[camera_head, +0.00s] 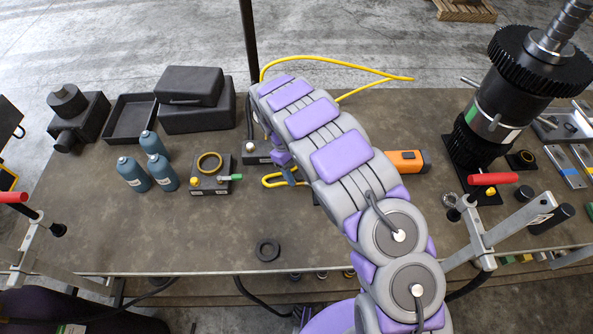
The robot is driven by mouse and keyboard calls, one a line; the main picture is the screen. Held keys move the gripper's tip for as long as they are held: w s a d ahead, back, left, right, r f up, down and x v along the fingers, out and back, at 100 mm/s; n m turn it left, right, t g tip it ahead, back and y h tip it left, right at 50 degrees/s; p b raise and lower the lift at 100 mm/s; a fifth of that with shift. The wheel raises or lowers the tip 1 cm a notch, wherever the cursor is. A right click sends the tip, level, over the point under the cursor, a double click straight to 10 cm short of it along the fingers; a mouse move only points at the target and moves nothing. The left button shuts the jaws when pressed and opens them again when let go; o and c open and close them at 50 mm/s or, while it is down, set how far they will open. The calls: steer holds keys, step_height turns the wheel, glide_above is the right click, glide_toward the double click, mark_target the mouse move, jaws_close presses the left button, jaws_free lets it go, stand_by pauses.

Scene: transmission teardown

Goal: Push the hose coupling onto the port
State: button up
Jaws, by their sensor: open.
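My arm crosses the middle of the table and bends down at its far end. My gripper (282,158) shows only as a small purple part beside the arm, and its fingertips are mostly hidden. A yellow loop (272,181) with a blue-grey piece (290,173) across it lies just below the gripper. I cannot tell whether this piece is the hose coupling, or whether the gripper touches it. A dark block (257,153) stands just left of the gripper, partly hidden by my arm. I cannot make out the port on it.
A yellow hose (335,63) arcs behind my arm. Left are a block with a brass ring (208,163), blue bottles (133,174) and black cases (195,110). A black ring (267,250) lies in front.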

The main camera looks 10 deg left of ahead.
steer(key=shift+d, duration=0.1)
jaws_close()
stand_by(0.3)
